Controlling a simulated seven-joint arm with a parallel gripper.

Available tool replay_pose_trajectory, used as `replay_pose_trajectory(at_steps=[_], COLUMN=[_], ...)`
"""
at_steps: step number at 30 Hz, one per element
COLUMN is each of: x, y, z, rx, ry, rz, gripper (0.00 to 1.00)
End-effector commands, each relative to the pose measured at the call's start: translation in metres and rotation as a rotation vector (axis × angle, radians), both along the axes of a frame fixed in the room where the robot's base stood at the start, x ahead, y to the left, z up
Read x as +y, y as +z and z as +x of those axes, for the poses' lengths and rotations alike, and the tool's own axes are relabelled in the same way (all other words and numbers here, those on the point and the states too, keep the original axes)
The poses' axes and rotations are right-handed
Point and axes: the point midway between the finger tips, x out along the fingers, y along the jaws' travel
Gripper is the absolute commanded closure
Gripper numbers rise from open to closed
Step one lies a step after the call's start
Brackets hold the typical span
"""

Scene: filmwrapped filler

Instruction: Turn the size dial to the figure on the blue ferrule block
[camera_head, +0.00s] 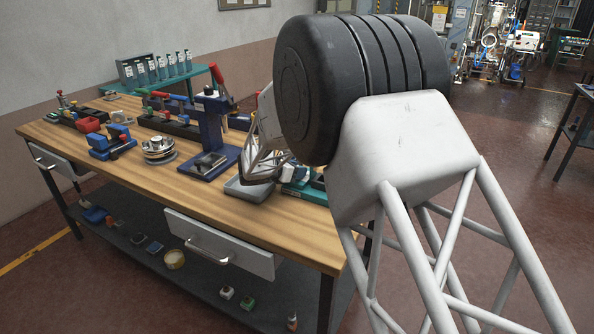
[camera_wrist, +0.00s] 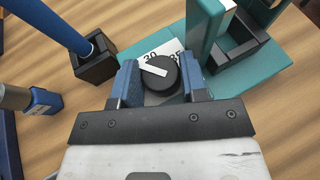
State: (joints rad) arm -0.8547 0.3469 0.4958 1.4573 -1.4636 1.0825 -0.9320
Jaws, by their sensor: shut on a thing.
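In the wrist view the size dial (camera_wrist: 160,77) is a round black knob with a white pointer bar. The bar slants to the upper left. Behind it a white scale plate (camera_wrist: 165,50) shows part of its figures; one looks like 30, another is partly covered. My gripper (camera_wrist: 160,72) has its two blue fingers on either side of the dial, shut on it. A small blue block (camera_wrist: 43,102) with a white label and a grey cylinder lies at the left; it may be the ferrule block, but its figure is too small to read. In the head view my arm hides the dial.
The dial sits on a teal base (camera_wrist: 270,70) with an upright post and a black bracket close on the right. A blue rod in a black block (camera_wrist: 95,65) stands at the left. The wooden bench (camera_head: 130,185) carries a blue press (camera_head: 210,130) and several other tools.

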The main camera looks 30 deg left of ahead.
Motion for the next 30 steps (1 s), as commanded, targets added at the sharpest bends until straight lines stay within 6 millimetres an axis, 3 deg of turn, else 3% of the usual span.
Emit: replay_pose_trajectory(at_steps=[30], x=[0.0044], y=[-0.0002], z=[0.0073], rx=[0.0], ry=[-0.954], rz=[-0.002], gripper=[0.84])
